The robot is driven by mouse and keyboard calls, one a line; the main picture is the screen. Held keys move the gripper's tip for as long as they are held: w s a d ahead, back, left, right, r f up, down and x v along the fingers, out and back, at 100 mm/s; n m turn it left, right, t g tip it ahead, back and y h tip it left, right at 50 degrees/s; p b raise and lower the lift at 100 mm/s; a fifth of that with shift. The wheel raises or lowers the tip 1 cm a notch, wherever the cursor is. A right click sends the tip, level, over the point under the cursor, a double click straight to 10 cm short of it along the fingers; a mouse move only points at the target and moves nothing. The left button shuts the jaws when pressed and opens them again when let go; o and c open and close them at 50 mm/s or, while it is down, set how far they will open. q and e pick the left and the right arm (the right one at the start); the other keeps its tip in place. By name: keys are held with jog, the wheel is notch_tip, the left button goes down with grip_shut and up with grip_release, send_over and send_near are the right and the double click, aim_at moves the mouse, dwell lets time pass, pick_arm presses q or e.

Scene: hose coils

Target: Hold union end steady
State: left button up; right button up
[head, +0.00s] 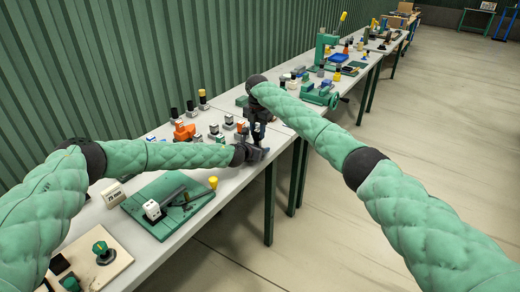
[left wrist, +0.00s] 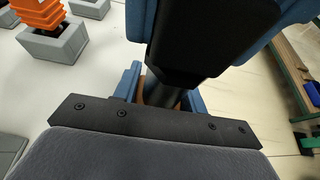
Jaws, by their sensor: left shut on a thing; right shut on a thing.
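My left gripper (head: 256,152) is at the front edge of the workbench, shut on a small piece. In the left wrist view a brown and dark round piece (left wrist: 160,95) shows between its blue fingers, mostly hidden; I cannot tell for sure that it is the union end. My right gripper (head: 260,131) points down just above the left one, close to it, and is shut. What it holds is hidden. A black and blue body (left wrist: 190,45) fills the top of the left wrist view, right over my left fingers.
The workbench (head: 92,215) runs along a green corrugated wall. An orange ribbed part in a grey block (head: 184,132) and several small blocks stand behind the grippers. A green board (head: 165,222) lies nearer, a green vise (head: 320,96) farther. The floor at right is clear.

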jog(key=shift+r, duration=0.5)
jog(key=shift+r, duration=1.15)
jog(key=shift+r, duration=3.15)
jog(key=shift+r, duration=0.1)
notch_tip(320, 180, up, 9)
pick_arm(q)
jog(key=o, duration=1.4)
jog(key=shift+c, duration=0.2)
